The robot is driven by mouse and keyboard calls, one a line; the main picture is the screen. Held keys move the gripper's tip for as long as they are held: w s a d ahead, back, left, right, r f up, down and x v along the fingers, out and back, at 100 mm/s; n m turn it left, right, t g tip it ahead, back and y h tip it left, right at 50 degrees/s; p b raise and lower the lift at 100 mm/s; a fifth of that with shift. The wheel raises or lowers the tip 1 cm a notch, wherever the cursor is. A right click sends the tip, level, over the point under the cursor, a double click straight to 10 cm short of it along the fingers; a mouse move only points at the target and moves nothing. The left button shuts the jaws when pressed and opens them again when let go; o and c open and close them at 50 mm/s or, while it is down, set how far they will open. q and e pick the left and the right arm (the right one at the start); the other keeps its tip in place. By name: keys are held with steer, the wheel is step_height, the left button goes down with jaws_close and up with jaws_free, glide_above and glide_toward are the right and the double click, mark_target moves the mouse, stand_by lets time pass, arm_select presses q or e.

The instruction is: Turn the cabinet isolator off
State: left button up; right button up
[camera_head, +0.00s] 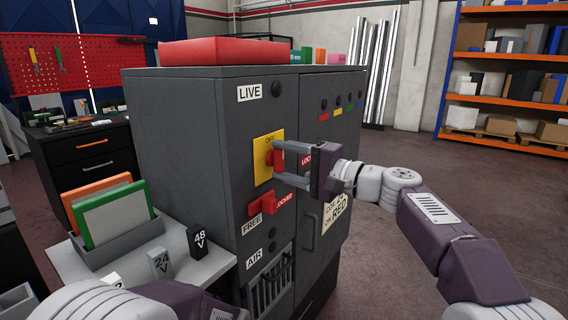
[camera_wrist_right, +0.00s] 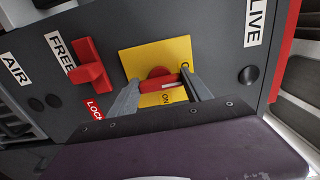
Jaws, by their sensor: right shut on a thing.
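The isolator is a red rotary handle (camera_head: 277,157) on a yellow plate (camera_head: 262,176) on the grey cabinet's front, below the LIVE label. The plate shows OFF at its top. My right gripper (camera_head: 274,163) is shut on the handle. In the right wrist view the red handle (camera_wrist_right: 163,82) lies between the two fingers, its bar running across from one finger towards the other. The yellow plate (camera_wrist_right: 147,58) has an ON mark there, and the OFF mark is partly hidden by a finger. My left gripper's fingers are out of view; only parts of my left arm show at the bottom.
Below the isolator is a red latch (camera_head: 262,203) between FREE and LOCKED labels. A red block (camera_head: 232,50) lies on the grey cabinet (camera_head: 177,130). At left, a grey side surface holds green and orange panels (camera_head: 112,212) and 24 V and 48 V blocks (camera_head: 200,240). Open floor lies right.

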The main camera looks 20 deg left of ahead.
steer(key=shift+f, duration=0.1)
steer(key=o, duration=1.4)
steer(key=v, duration=0.9)
steer(key=shift+b, duration=0.3)
